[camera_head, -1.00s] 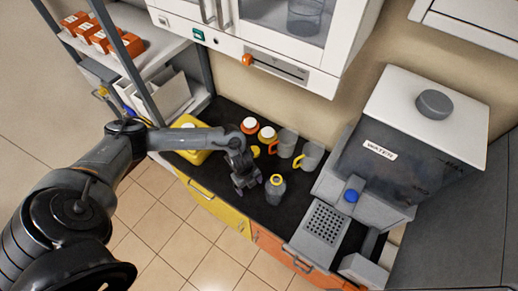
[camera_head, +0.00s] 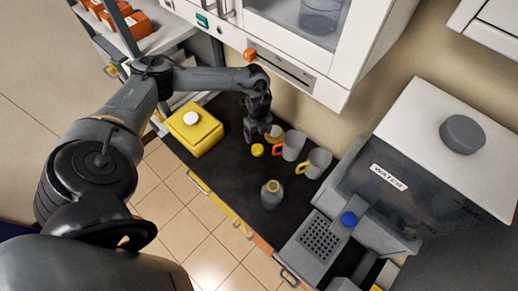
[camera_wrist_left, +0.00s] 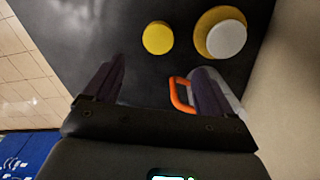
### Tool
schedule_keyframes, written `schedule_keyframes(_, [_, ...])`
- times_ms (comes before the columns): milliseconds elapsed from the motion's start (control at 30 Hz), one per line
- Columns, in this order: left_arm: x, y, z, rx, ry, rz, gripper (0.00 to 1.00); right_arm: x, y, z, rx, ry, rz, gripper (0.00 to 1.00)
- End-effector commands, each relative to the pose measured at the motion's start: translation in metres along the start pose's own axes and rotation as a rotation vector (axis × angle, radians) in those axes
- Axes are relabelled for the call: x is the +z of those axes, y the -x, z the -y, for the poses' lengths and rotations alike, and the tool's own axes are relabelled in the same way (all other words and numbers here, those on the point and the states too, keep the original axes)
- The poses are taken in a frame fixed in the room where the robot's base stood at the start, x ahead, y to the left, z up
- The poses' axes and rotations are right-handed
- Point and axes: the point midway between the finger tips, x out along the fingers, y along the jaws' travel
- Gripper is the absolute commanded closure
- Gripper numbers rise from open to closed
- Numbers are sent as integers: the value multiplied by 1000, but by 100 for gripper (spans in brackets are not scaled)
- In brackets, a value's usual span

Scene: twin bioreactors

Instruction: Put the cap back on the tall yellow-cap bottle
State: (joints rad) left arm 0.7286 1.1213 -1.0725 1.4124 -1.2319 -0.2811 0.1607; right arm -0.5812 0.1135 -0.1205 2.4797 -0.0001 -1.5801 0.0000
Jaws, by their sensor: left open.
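My left gripper (camera_head: 257,136) is open and empty, low over the bench just behind the cap. In the left wrist view the cap lies beyond the fingertips, and the gripper's fingers (camera_wrist_left: 155,85) are apart. My right gripper is not in view.
A white-topped yellow container (camera_wrist_left: 226,38) stands near the cap. An orange-handled mug (camera_head: 293,147) and a yellow-handled mug (camera_head: 319,161) stand to the right. A yellow jug (camera_head: 194,131) is at left, the water dispenser (camera_head: 400,170) at right.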

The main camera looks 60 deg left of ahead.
Motion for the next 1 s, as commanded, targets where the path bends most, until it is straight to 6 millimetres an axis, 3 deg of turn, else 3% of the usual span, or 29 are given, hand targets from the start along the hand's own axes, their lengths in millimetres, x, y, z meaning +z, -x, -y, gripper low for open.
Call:
schedule_keyframes(167, [-1,-6,0,2,-1,-1,16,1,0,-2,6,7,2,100])
schedule_keyframes(533, [-1,-51,0,1,0,-1,16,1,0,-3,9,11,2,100])
schedule_keyframes(1000, [0,-58,-1,1,0,0,16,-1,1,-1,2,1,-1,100])
